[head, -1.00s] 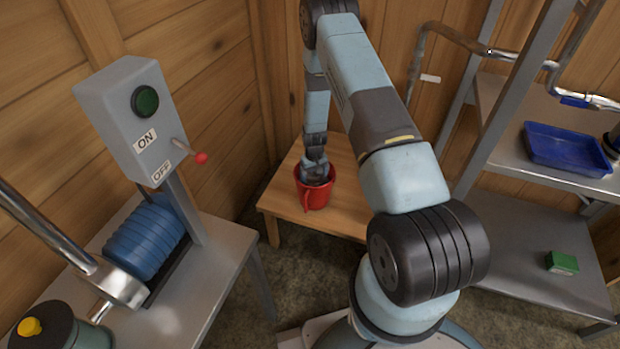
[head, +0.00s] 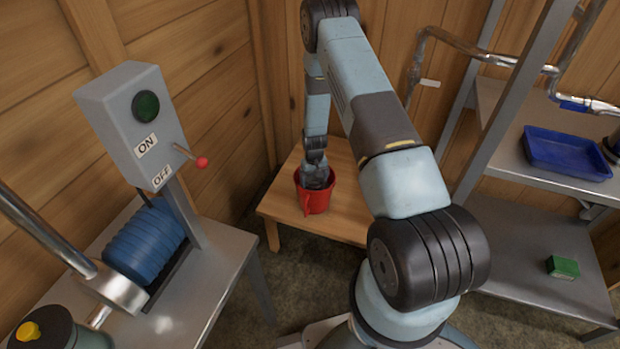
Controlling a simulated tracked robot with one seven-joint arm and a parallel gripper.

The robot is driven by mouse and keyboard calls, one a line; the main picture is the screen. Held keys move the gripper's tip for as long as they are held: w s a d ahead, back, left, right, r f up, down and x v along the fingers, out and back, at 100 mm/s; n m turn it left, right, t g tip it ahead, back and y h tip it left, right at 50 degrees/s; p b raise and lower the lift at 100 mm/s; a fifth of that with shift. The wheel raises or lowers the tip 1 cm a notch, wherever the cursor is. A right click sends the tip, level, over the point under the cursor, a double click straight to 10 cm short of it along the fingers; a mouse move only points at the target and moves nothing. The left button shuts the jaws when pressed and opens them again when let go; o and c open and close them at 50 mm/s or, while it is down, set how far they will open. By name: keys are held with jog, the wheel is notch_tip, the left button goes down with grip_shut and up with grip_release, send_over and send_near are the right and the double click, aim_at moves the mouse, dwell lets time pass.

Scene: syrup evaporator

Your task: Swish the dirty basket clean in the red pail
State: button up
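The red pail (head: 315,201) stands upright on the wooden table (head: 345,222) in the corner, in the head view. My arm reaches down over it, and my gripper (head: 315,180) is inside the pail's mouth. The fingertips are hidden by the pail's front wall, so I cannot see whether they are open or shut. No basket shows; whether it is in the pail under my gripper I cannot tell.
A metal bench at left carries a blue motor (head: 145,243) and a grey switch box (head: 133,120) with a red-tipped lever. At right, a metal shelf holds a blue tray (head: 566,153) and, lower down, a green box (head: 563,267). Pipes run along the back wall.

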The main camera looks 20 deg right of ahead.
jog(key=shift+f, duration=0.9)
jog(key=shift+r, duration=0.1)
jog(key=shift+r, duration=0.1)
dwell(1.2)
jog(key=shift+r, duration=1.55)
dwell(1.2)
notch_tip(320, 180, up, 15)
dwell(2.7)
